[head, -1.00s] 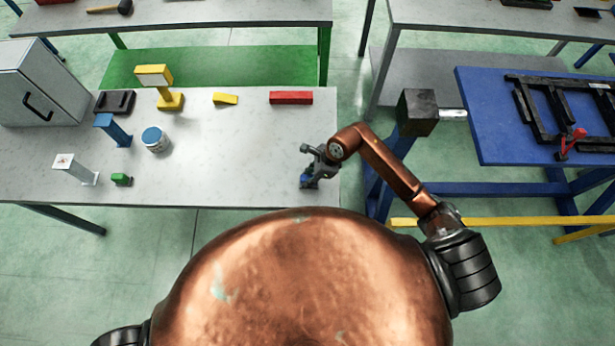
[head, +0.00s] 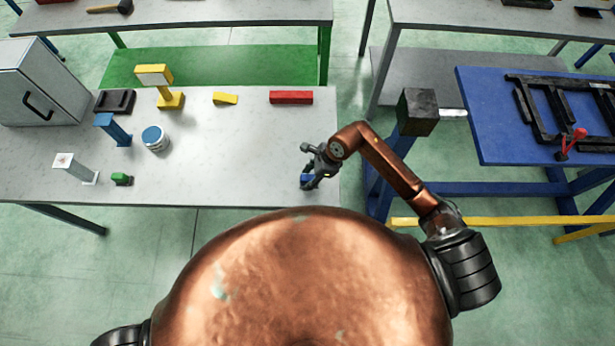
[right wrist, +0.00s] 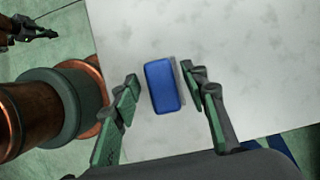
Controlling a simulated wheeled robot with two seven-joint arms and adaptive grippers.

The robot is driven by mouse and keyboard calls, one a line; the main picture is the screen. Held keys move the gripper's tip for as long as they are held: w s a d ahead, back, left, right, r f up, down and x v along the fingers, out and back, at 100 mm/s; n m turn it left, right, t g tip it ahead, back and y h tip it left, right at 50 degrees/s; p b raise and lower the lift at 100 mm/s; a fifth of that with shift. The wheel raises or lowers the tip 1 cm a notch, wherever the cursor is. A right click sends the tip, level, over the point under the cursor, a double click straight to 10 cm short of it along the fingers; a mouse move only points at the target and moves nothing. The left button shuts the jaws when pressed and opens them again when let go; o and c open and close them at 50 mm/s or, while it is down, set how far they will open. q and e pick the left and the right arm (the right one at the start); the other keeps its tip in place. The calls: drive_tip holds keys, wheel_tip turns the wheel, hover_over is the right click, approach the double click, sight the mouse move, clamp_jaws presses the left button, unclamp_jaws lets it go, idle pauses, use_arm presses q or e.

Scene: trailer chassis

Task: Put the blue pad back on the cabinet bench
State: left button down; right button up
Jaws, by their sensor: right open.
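The blue pad (right wrist: 163,86) is a rounded rectangular block lying on the pale bench (right wrist: 250,65). My right gripper (right wrist: 160,88) is open, with one finger on each side of the pad. In the right wrist view, a dark jointed part at top left looks like my left gripper (right wrist: 30,30).
On the bench stand a red block (head: 291,97), a yellow block (head: 225,98), a yellow stand (head: 168,98), a blue-lidded jar (head: 155,139), a blue post (head: 112,130), a green block (head: 122,179) and a grey cabinet (head: 40,85). The bench middle is clear. A blue table (head: 490,130) stands right.

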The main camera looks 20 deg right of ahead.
drive_tip(key=b+v, duration=0.1)
drive_tip(key=v, duration=1)
drive_tip(key=shift+r+b, duration=0.3)
drive_tip(key=shift+r, duration=0.05)
drive_tip(key=shift+d, duration=0.15)
